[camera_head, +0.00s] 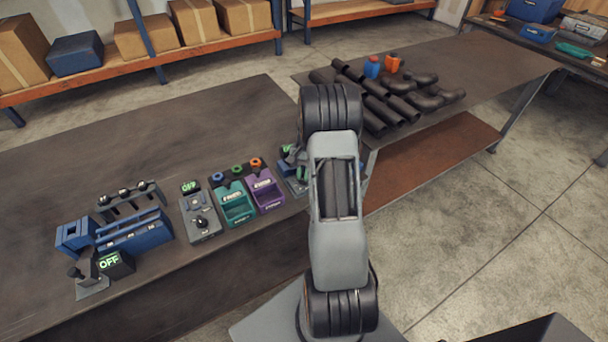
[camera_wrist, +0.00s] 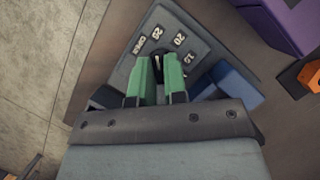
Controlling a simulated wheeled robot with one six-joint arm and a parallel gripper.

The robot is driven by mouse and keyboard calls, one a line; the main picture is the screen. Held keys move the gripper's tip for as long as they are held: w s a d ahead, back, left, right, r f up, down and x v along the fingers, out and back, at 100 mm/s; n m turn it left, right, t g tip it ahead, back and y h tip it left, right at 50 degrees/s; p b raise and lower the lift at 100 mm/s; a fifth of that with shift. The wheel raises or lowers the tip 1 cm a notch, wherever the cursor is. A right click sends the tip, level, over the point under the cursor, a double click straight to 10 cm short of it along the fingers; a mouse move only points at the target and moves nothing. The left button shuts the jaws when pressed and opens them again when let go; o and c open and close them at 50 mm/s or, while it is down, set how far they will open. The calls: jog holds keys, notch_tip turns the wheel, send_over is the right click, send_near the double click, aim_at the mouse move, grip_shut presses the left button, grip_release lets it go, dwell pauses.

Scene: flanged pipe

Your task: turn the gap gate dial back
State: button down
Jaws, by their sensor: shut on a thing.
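The gap gate's grey panel (camera_wrist: 198,38) shows in the wrist view, with white marks that include OPEN and several numbers. Its dark dial (camera_wrist: 158,58) lies between the two green fingers of my gripper (camera_wrist: 159,66). The gripper is shut on the dial. Most of the dial is covered by the fingers, and I cannot tell exactly which mark it points to. In the head view, my arm hides most of the gap gate; a grey and blue edge of it (camera_head: 293,184) shows to the left of the arm.
A blue fixture (camera_head: 135,232) is further left. Black pipes (camera_head: 377,106) lie on the table behind. The back left tabletop is clear.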

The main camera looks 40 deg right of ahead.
jog(key=shift+s+a+f+n, duration=0.1)
jog(key=shift+f+n, duration=0.1)
jog(key=shift+n, duration=0.5)
jog(key=shift+g, duration=0.3)
jog(key=c, duration=1.2)
grip_release()
jog(key=shift+o, duration=0.2)
jog(key=shift+r, duration=0.15)
jog(key=b+v, duration=0.1)
jog(key=v, duration=1.2)
jog(key=shift+r, duration=0.4)
